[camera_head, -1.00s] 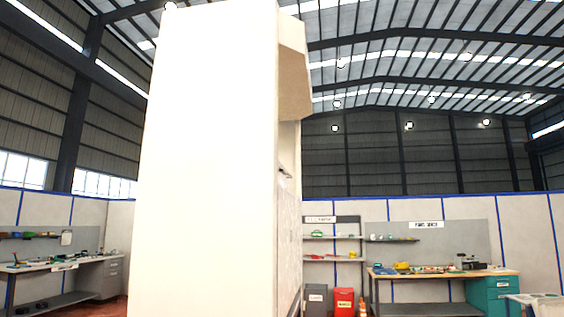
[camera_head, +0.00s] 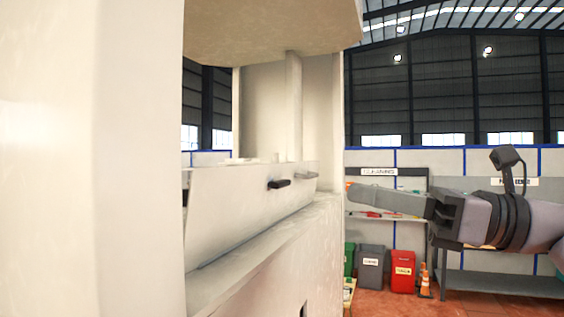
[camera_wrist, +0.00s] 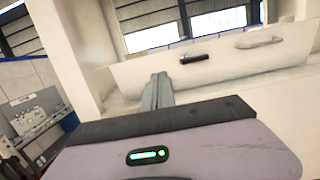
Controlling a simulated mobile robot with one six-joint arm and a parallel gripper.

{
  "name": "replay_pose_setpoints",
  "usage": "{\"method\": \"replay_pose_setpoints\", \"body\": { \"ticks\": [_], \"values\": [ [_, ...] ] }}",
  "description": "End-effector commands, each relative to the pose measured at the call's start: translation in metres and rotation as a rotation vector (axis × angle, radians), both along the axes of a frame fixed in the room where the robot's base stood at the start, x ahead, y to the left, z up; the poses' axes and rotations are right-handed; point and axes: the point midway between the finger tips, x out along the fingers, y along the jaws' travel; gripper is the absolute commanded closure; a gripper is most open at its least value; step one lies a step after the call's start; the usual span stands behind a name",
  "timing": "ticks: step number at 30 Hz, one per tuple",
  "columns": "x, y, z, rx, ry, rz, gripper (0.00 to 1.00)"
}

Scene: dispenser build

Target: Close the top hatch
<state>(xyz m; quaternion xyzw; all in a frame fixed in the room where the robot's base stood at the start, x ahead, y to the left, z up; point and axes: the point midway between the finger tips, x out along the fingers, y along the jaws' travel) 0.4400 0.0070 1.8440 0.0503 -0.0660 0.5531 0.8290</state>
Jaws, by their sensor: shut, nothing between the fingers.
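The dispenser is a tall cream cabinet with an open bay under an overhanging hood (camera_head: 265,30). A pale flap (camera_head: 225,210), apparently the top hatch, leans outward at its upper edge across the bay's front. It has a dark handle (camera_head: 278,183) and a lighter grey fitting (camera_head: 306,175). In the wrist view the flap (camera_wrist: 225,58), its dark handle (camera_wrist: 194,59) and light fitting (camera_wrist: 258,38) lie beyond my fingers. My gripper (camera_head: 350,187) is shut and empty, pointing left at the cabinet's right edge in the head view. It also shows in the wrist view (camera_wrist: 158,80), apparently apart from the flap.
A ledge (camera_head: 255,255) runs below the flap, and the hood hangs above it. Grey (camera_head: 370,265) and red (camera_head: 403,270) bins, an orange cone (camera_head: 425,280) and a workbench (camera_head: 500,285) stand behind my arm. Red floor shows between them.

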Motion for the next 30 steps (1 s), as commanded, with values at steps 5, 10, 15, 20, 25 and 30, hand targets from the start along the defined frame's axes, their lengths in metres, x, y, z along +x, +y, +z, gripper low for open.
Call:
{"method": "replay_pose_setpoints", "body": {
  "ticks": [5, 10, 15, 20, 25, 30],
  "values": [
    [0.004, 0.012, 0.009, 0.015, -0.001, 0.009, 1.0],
    [0.018, 0.046, 0.016, 0.013, 0.0, 0.009, 1.0],
    [0.032, 0.08, 0.022, 0.012, 0.001, 0.009, 1.0],
    [0.043, 0.107, 0.027, 0.012, 0.001, 0.008, 1.0],
    [0.05, 0.123, 0.028, 0.011, 0.0, 0.006, 1.0],
    [0.052, 0.126, 0.028, 0.011, 0.0, 0.004, 1.0]
  ]
}}
